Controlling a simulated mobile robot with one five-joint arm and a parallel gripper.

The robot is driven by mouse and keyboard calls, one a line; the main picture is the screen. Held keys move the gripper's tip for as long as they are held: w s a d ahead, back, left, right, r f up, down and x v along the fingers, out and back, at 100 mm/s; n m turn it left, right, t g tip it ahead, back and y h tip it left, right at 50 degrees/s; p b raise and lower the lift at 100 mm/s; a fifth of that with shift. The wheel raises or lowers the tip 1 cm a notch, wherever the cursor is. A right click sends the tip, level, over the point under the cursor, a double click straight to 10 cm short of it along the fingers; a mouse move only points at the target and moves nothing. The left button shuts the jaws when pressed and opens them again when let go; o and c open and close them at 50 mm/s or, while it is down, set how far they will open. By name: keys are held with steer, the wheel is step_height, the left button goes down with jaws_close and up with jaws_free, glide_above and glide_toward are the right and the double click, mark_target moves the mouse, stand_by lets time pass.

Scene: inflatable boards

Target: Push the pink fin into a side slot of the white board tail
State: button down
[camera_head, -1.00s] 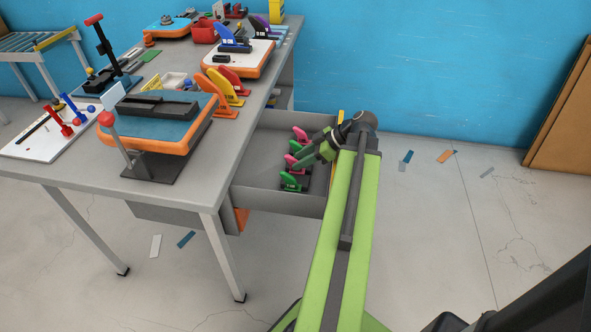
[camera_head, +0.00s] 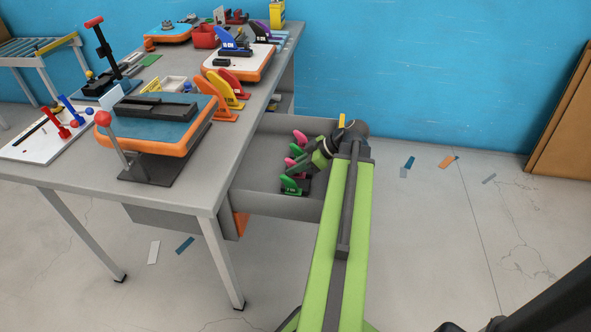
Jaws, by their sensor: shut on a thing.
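The white board tail (camera_head: 222,63) with an orange edge lies on the table, with a blue fin (camera_head: 232,40) standing on a dark base on it. Pink fins (camera_head: 289,161) and green fins (camera_head: 290,182) stand in a row in the open drawer beside the table. My gripper (camera_head: 296,167) is low in the drawer among these fins. It is shut on a pink fin, with the fingertips and the held part largely hidden. The side slots of the white board are too small to make out.
The drawer's walls (camera_head: 265,200) surround the gripper. Orange, yellow and red fins (camera_head: 222,98) stand along the table edge, between the drawer and the white board. A blue board (camera_head: 165,128) on a stand is at the front. The floor at right is mostly clear.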

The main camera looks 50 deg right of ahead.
mark_target(295, 162)
step_height(295, 162, up, 10)
steer(key=p, duration=1)
steer(key=shift+r, duration=0.1)
